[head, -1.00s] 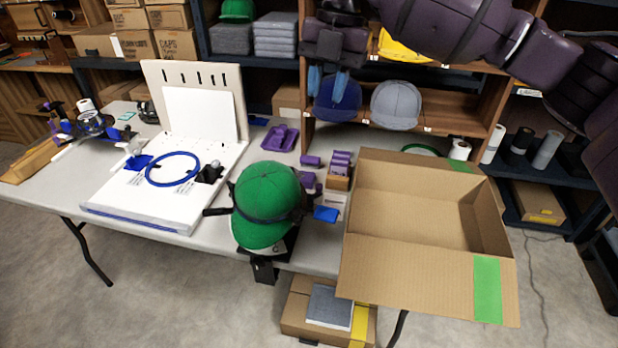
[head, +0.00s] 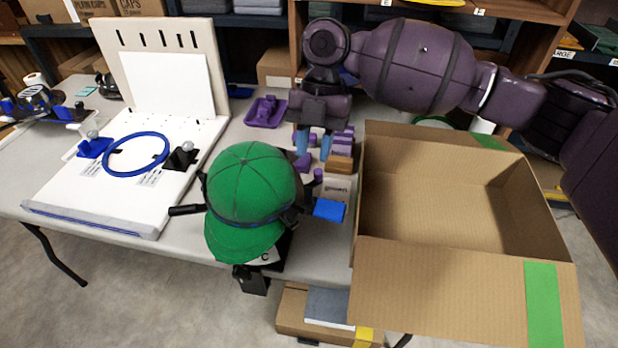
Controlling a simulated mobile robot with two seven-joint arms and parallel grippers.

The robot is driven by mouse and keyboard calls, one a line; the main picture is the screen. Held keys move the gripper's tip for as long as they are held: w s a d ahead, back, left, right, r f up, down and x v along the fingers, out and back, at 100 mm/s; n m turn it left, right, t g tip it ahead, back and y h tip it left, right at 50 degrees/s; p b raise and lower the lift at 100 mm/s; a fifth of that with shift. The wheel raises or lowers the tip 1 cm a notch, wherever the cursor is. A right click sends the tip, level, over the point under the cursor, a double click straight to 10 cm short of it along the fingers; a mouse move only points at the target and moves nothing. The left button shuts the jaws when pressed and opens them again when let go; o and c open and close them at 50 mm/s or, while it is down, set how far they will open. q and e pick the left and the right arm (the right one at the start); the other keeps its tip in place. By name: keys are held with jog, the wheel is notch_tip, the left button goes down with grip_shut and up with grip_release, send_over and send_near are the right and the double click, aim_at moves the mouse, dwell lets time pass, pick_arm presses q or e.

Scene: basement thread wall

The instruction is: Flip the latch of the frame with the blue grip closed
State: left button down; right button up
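A green cap (head: 250,182) sits on a dark stand (head: 252,279) at the table's front edge, with a dark band around it and a dark bar (head: 186,210) sticking out left. A flat blue piece (head: 330,209) lies just right of the cap. I cannot tell which part is the blue grip or how the latch stands. A blue ring (head: 136,154) lies on a white board, between a blue block (head: 95,147) and a black block (head: 182,158). My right gripper (head: 313,148) points down behind the cap's right side, its blue-tipped fingers apart, with nothing visibly held. My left gripper is out of view.
A large open cardboard box (head: 455,205) stands right of the cap, its flap toward me. Purple spools (head: 341,140) and a purple tray (head: 265,112) are near my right gripper. An upright panel (head: 165,72) stands behind the white board.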

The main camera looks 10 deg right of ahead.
aim_at(309, 185)
jog(key=x, duration=0.5)
jog(key=shift+f+b, duration=0.3)
jog(key=shift+s+f, duration=0.2)
jog(key=shift+f, duration=0.2)
jog(key=shift+c, duration=0.2)
